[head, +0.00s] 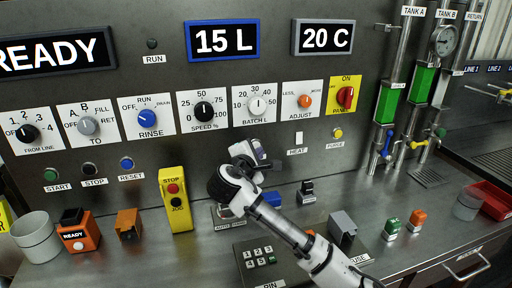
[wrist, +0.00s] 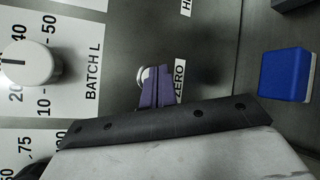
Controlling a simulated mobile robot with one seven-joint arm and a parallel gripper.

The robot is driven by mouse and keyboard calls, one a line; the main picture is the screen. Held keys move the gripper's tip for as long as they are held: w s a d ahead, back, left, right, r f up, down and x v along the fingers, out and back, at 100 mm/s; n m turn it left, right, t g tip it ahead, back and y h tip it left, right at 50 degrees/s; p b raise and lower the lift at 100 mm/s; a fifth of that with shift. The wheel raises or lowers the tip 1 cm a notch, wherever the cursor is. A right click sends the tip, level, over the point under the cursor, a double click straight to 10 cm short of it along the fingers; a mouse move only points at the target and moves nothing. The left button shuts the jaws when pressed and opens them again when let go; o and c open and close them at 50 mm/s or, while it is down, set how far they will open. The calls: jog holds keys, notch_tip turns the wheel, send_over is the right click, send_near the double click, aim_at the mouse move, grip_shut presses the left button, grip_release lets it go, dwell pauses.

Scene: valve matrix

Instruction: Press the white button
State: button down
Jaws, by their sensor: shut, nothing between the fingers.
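The white button (wrist: 142,76) shows in the wrist view as a round white cap in a metal ring, next to the label ZERO on the panel. My gripper (wrist: 158,72) has its purple fingers shut and empty. The fingertips overlap the button in the wrist view and partly cover it. I cannot tell whether they touch it. In the head view my gripper (head: 258,149) is in front of the panel, below the BATCH L dial (head: 257,104), and hides the button.
A yellow STOP/JOG box (head: 175,199) stands to the left.

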jog(key=shift+w+a, duration=0.1)
jog(key=shift+w, duration=0.15)
jog(key=shift+w+a, duration=0.15)
jog(key=shift+w, duration=0.25)
dwell(0.6)
jog(key=shift+s, duration=0.15)
jog(key=shift+s+d, duration=0.25)
jog(key=shift+s, duration=0.4)
jog(key=s, duration=0.1)
jog(key=s+d+b, duration=0.1)
jog(key=s, duration=0.2)
jog(key=shift+s+d+b, duration=0.3)
jog(key=shift+s, duration=0.1)
jog(key=shift+f, duration=0.15)
dwell(1.6)
